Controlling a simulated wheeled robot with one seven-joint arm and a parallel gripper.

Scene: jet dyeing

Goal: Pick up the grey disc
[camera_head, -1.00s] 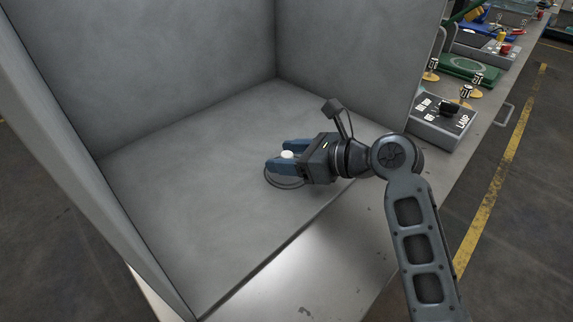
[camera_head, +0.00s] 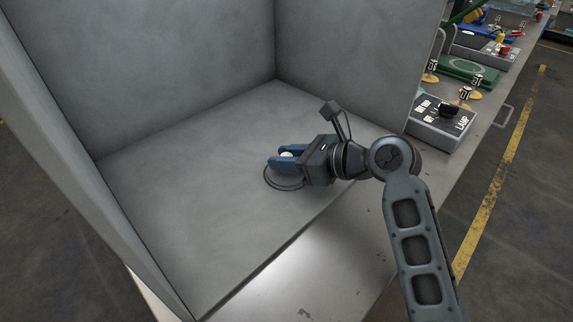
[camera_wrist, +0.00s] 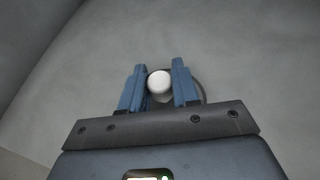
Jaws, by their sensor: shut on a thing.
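The grey disc (camera_head: 284,181) lies at the floor of the grey booth, below my gripper; only its dark-edged rim shows in the head view. Its edge also shows to the right of the fingers in the wrist view (camera_wrist: 202,88). A white round knob (camera_wrist: 159,83) stands up over the disc, between the blue fingers. My gripper (camera_head: 276,156) is shut on this knob from the right side, fingers pointing left. Fingers and palm hide much of the disc. I cannot tell whether the disc touches the floor.
Grey booth walls (camera_head: 190,70) stand at the left, back and right. The booth floor (camera_head: 190,210) around the disc is clear. Outside at the right, a lamp control box (camera_head: 443,124), yellow-based weights (camera_head: 466,96) and a green board (camera_head: 468,69) stand on the bench.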

